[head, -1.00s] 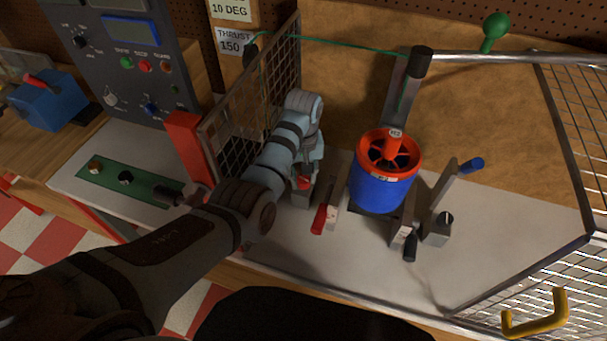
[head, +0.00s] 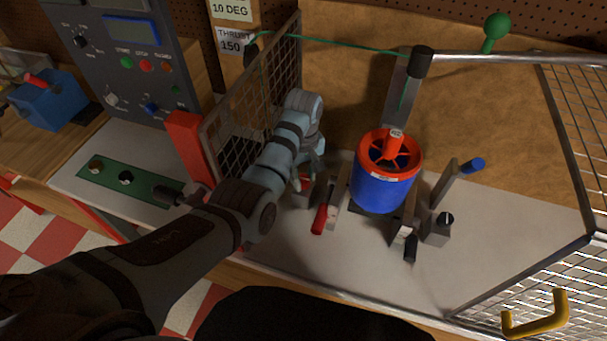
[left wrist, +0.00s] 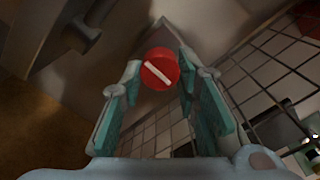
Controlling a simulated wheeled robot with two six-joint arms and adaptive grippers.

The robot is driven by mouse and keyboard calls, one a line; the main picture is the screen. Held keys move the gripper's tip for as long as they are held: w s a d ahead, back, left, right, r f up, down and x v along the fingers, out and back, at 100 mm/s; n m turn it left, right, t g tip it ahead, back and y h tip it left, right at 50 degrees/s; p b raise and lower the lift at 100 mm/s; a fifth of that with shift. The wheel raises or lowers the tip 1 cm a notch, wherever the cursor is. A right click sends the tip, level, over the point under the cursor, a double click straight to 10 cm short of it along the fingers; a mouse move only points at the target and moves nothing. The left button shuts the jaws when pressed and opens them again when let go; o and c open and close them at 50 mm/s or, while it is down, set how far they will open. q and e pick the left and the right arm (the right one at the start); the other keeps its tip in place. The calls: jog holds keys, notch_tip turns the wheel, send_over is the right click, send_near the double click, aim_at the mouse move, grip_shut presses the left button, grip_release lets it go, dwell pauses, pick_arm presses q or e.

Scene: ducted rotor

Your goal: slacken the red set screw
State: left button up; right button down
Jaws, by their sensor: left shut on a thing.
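The red set screw (left wrist: 160,66) shows in the left wrist view as a round red head with a white slot line running diagonally across it. My left gripper (left wrist: 158,75) has its two teal-padded fingers on either side of this head and is shut on it. In the head view my left gripper (head: 304,181) points down at a small grey block left of the ducted rotor (head: 383,188), which has a blue body and an orange-red rim. The fingers mostly hide the screw there. My right gripper is not in view.
A red-handled clamp (head: 320,218) stands just right of my left gripper. A mesh screen (head: 255,100) with a red post (head: 188,140) rises behind and left of the arm. A blue-handled lever (head: 471,166) stands right of the rotor.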

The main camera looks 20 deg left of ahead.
aim_at(304, 178)
pick_arm(q)
jog(key=o, duration=1.2)
jog(key=shift+c, duration=0.2)
notch_tip(304, 178, up, 7)
jog(key=shift+r, duration=0.2)
